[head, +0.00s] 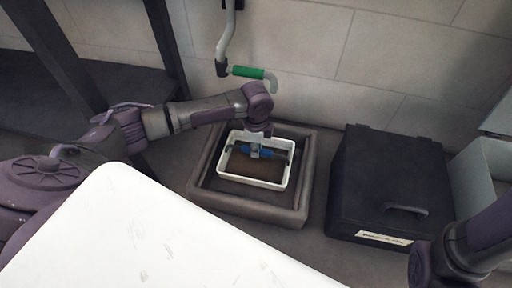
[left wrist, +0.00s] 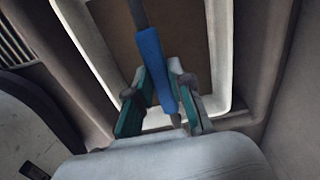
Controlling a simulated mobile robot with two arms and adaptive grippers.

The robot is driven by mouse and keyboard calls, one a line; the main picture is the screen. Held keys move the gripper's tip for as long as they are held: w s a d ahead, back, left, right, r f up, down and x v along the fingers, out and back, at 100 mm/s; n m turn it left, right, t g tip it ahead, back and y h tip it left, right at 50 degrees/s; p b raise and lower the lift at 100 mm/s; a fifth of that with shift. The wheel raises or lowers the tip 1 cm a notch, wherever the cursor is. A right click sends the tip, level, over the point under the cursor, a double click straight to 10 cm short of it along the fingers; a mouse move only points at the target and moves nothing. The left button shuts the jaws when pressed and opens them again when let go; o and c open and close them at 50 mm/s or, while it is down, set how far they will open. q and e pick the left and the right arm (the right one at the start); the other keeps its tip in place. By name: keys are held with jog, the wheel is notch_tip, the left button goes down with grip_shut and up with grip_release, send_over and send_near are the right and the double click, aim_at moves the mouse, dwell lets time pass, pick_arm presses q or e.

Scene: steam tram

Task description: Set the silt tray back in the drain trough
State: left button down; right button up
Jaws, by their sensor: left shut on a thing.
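The silt tray (head: 284,184) is a white rectangular tray with a brown inside and a thin handle with a blue grip (head: 268,152) across it. It sits within the outline of the grey drain trough (head: 240,207); I cannot tell whether it rests on the bottom. My left gripper (head: 256,153) comes from above and is shut on the blue grip, which also shows between its fingers in the left wrist view (left wrist: 154,68). The white tray rim shows there too (left wrist: 222,50). My right arm shows at the lower right of the head view, but its fingers are out of view.
A black case (head: 375,190) with a handle stands right of the trough. A pipe with a green lever (head: 247,72) hangs on the tiled wall behind. A grey box (head: 485,170) stands at the far right. A dark frame stands at the left.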

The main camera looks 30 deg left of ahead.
aim_at(256, 163)
pick_arm(q)
jog(key=shift+f, duration=1.3)
jog(key=shift+f+b, duration=0.55)
jog(key=shift+f, duration=1)
jog(key=shift+f, duration=0.2)
jog(key=c, duration=1)
grip_release()
jog(key=shift+o, duration=0.2)
notch_tip(256, 163, up, 12)
jog(key=shift+d, duration=0.1)
